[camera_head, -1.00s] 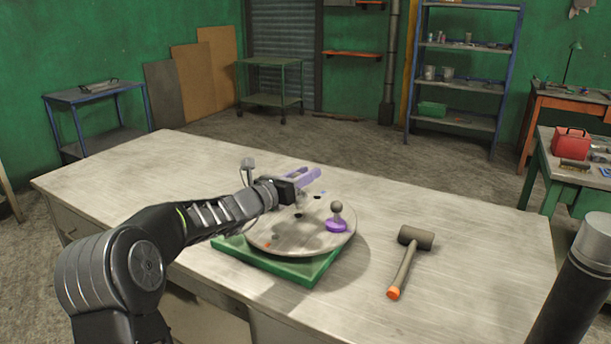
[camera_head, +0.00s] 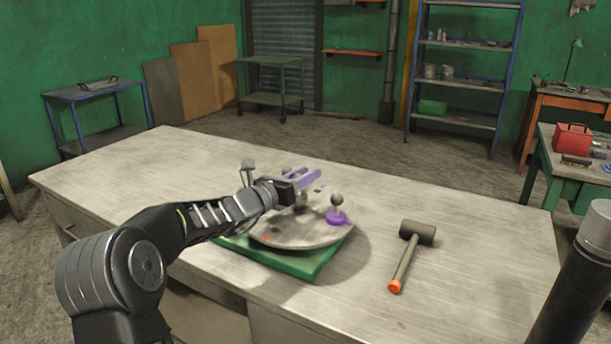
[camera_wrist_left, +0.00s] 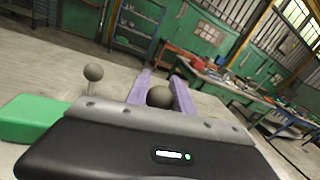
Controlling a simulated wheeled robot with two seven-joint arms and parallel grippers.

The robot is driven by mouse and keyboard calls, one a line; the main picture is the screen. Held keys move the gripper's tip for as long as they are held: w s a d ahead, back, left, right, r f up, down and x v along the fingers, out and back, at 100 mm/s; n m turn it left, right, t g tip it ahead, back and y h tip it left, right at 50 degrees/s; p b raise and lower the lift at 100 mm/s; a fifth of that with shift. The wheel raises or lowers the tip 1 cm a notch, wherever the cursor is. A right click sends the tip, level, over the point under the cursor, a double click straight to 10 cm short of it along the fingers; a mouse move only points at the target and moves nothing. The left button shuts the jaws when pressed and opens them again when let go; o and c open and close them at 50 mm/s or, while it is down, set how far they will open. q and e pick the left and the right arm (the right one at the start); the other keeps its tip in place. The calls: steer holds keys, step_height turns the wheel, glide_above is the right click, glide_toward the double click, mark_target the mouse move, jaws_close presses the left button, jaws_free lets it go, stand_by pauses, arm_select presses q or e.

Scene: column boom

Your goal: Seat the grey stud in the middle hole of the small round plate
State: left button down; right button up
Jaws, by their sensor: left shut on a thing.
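The small round plate (camera_head: 285,234) is a worn grey disc on the work table, with dark holes partly covered by my arm. My left gripper (camera_head: 312,175) has purple fingers and is over the plate, shut on the grey stud. The stud's ball head shows between the fingers in the left wrist view (camera_wrist_left: 160,97); its lower part is hidden there. I cannot tell whether the stud is in the middle hole. My right gripper is not in view.
A green base (camera_head: 300,265) lies under the plate. Another grey ball (camera_head: 286,170) shows behind the gripper, also on a stem in the wrist view (camera_wrist_left: 93,73). A mallet (camera_head: 410,253) lies to the right. The table's left part is clear.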

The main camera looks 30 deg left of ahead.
arm_select(q)
steer(key=shift+f+b, duration=1.05)
steer(key=shift+f, duration=0.15)
steer(key=c, duration=1.4)
jaws_free()
steer(key=shift+r, duration=0.15)
step_height(320, 180, up, 7)
steer(key=p, duration=0.5)
steer(key=shift+r+p, duration=0.1)
steer(key=shift+p, duration=0.25)
steer(key=shift+o, duration=0.3)
steer(key=o, duration=0.5)
